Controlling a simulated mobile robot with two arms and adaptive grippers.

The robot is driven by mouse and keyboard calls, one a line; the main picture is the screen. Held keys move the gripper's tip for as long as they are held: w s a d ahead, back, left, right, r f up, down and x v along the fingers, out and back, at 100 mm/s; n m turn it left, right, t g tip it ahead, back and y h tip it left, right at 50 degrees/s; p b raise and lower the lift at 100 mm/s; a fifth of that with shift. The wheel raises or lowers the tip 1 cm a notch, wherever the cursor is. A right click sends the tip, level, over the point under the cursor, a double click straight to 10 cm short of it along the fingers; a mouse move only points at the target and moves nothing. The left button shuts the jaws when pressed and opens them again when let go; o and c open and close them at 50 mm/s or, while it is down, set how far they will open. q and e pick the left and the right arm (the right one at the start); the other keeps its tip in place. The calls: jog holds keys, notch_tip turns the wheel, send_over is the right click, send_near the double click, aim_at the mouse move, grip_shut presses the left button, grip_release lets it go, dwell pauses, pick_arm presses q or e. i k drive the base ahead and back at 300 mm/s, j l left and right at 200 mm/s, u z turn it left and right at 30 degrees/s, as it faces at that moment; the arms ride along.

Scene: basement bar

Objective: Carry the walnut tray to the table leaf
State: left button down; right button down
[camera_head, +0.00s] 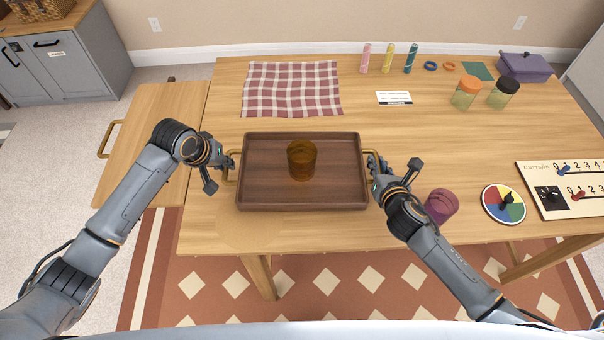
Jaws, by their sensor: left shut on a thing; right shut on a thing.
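The walnut tray (264,194) is dark brown and rectangular, with a brass handle at each short end. An amber glass (301,160) stands upright in it, near its middle. My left gripper (230,166) is shut on the tray's left handle. My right gripper (374,165) is shut on the tray's right handle and partly hides it. I cannot tell whether the tray touches the table (220,225) or hangs just above it. The table leaf (150,120) is a lighter wood panel with a brass pull, to the left of the table.
A checked cloth (292,89) lies behind the tray. A purple cup (441,206) stands close to my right gripper. A colour wheel (503,204) and a scoreboard (565,188) lie at the right. Two jars, small bottles and a purple box stand at the back right. The leaf's top is clear.

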aim_at(137, 142)
jog(key=i+j+u, duration=0.1)
jog(key=j, duration=0.35)
jog(key=i+j+u, duration=0.15)
jog(key=j, duration=0.3)
jog(key=i+j+u, duration=0.1)
jog(key=i+j, duration=0.2)
jog(key=i+j+u, duration=0.15)
jog(key=j, duration=0.4)
jog(key=i, duration=0.1)
